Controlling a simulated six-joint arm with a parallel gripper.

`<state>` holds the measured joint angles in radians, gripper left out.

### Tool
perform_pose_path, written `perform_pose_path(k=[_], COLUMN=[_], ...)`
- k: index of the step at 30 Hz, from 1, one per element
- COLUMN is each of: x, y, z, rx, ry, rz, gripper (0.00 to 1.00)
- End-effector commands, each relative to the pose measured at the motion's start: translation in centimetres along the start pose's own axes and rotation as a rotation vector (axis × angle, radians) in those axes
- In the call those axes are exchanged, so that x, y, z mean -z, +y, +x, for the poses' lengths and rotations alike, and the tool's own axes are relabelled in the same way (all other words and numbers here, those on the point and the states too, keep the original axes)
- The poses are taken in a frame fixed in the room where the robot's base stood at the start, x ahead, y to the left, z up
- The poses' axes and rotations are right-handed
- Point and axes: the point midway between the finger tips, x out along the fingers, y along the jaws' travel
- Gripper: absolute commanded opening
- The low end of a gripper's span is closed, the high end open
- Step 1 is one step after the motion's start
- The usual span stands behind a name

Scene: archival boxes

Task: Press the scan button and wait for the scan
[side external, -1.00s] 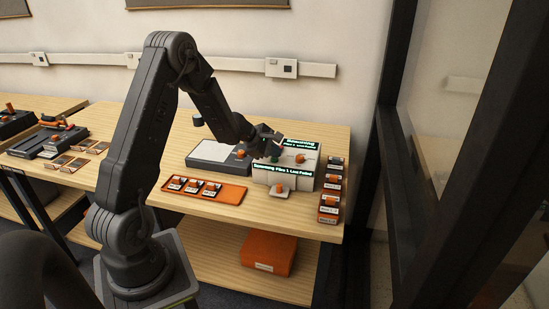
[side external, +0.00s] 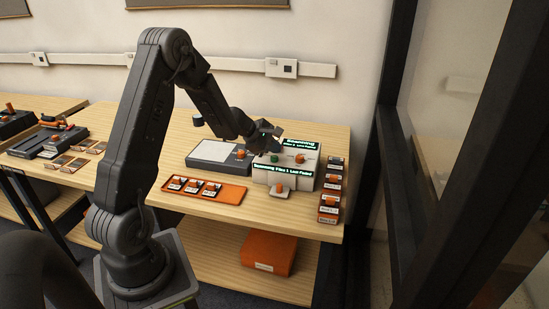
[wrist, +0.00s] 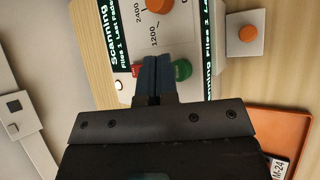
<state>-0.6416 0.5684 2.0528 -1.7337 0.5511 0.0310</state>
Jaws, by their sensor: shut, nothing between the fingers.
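The white scan unit (side external: 262,176) stands at the right of the bench. Its green displays (side external: 300,143) read "Scanning" and "Files 1 Last Failed". A green button (side external: 275,158) and an orange knob (side external: 299,158) sit on its top. In the wrist view the green button (wrist: 182,70) is beside my fingers, with a red button (wrist: 138,70) on their other side. My gripper (wrist: 155,62) is shut and empty over the panel, between those two buttons in that view. I cannot tell its exact height above the panel.
A flat grey scanner (side external: 215,152) stands left of the unit. An orange tray (side external: 225,194) with several small labelled boxes lies in front. More small boxes (side external: 331,183) line the right edge. A small white block with an orange knob (side external: 282,190) is in front.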

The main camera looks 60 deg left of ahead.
Motion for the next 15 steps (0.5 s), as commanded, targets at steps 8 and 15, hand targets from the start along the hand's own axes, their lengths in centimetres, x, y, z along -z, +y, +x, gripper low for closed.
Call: perform_pose_path(k=[8,15], x=[-0.9,-2.0], y=[1.0,2.1], z=[-1.2,-2.8], rx=[-0.003,-0.003], ry=[-0.001,-0.001], rz=[0.002,0.003], gripper=[0.0,0.0])
